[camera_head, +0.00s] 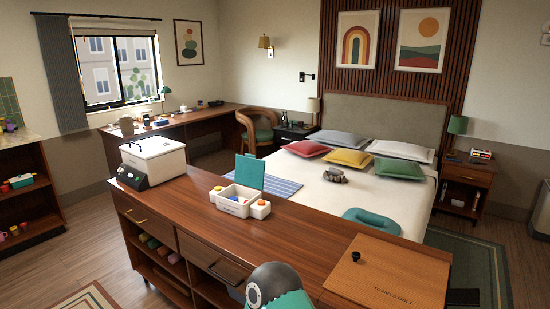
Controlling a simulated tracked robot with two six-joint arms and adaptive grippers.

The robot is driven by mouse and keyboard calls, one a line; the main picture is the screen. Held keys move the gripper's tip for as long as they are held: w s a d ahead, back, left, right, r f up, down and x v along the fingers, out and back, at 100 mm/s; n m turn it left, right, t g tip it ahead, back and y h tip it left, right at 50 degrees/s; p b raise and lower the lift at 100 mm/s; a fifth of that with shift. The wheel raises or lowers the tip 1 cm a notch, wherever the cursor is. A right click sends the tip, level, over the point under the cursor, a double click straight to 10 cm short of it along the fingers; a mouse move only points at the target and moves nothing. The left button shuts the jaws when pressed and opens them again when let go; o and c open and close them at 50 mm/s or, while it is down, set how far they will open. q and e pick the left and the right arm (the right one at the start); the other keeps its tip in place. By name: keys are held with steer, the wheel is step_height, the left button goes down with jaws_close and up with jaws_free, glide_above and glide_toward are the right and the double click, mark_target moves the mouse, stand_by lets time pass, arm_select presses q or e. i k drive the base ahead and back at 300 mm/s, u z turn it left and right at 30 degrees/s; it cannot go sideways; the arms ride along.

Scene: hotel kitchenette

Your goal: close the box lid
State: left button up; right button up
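A small white box (233,201) stands on the wooden counter, near its far edge and left of the picture's middle. Its teal lid (249,172) stands upright at the back, so the box is open. Small coloured items, one of them orange, show at the box; its inside is too small to make out fully. A small white container with an orange top (261,208) stands right beside it. Neither of my grippers can be made out. A rounded grey and teal part, likely of my arm, shows at the bottom edge, apart from the box.
The wooden counter (300,232) is clear between the box and a flat wooden panel (385,272) with lettering and a black knob. A white appliance (153,160) stands left of the box. A blue striped cloth (283,186) and the bed (330,200) lie behind.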

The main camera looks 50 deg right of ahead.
mark_target(249, 170)
steer(key=z, duration=0.65)
steer(key=i, duration=1)
